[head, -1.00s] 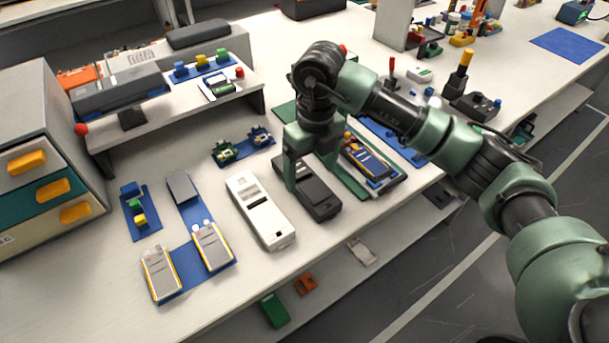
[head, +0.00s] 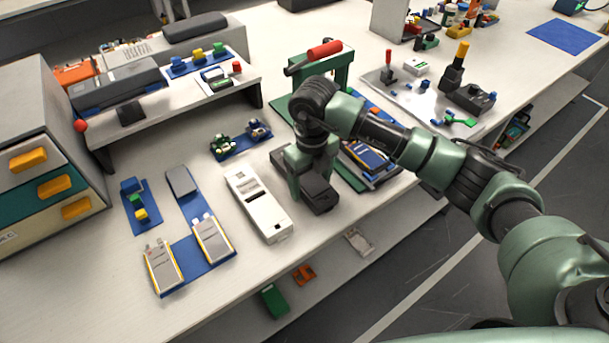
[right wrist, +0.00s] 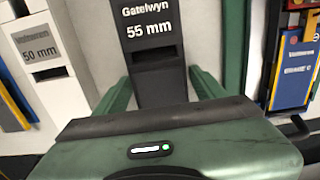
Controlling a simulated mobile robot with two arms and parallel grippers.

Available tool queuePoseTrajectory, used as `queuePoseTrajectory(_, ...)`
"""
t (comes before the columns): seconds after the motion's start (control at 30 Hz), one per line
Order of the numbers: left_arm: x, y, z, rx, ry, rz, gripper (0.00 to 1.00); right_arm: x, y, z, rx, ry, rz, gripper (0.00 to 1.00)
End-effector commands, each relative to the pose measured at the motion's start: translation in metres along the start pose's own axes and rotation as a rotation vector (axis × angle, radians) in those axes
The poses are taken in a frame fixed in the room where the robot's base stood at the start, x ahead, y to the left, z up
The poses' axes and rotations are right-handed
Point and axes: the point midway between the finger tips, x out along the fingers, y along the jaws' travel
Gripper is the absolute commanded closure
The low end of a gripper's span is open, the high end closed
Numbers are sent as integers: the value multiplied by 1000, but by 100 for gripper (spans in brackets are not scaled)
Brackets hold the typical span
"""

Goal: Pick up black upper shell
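The black upper shell (head: 319,201) lies on the white table, to the right of a white shell, partly hidden under my right gripper (head: 313,183). In the right wrist view the black shell (right wrist: 155,62) carries the label "Gatelwyn 55 mm". My right gripper (right wrist: 158,88) points down over it, with one green finger along each long side. The gaps between fingers and shell look very small, and I see no clear grip. The fingertips are hidden in the head view. My left gripper is not in view.
The white shell (head: 258,205) lies close on the left. A green-framed fixture with blue parts (head: 368,160) stands close on the right. A green press with a red handle (head: 322,65) stands behind. Pouch cells (head: 212,240) lie on a blue mat at the front left.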

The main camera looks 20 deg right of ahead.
Motion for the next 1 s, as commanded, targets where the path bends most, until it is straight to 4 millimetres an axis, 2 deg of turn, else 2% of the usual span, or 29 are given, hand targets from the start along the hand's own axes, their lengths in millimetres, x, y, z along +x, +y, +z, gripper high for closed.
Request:
queuePoseTrajectory(0.03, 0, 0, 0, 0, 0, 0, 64, 0, 0, 0, 0, 0, 0, 47)
queuePoseTrajectory(0.17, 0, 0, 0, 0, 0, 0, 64, 0, 0, 0, 0, 0, 0, 83)
queuePoseTrajectory(0.53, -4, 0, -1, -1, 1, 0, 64, -7, 0, 0, 0, -1, 0, 84)
queuePoseTrajectory(0.8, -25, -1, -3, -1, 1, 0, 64, -41, 0, 1, 1, -2, -1, 84)
queuePoseTrajectory(0.87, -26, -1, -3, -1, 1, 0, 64, -38, -1, -9, -1, 2, -1, 84)
queuePoseTrajectory(1.0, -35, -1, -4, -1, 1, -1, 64, -38, -1, -42, -2, 2, -1, 84)
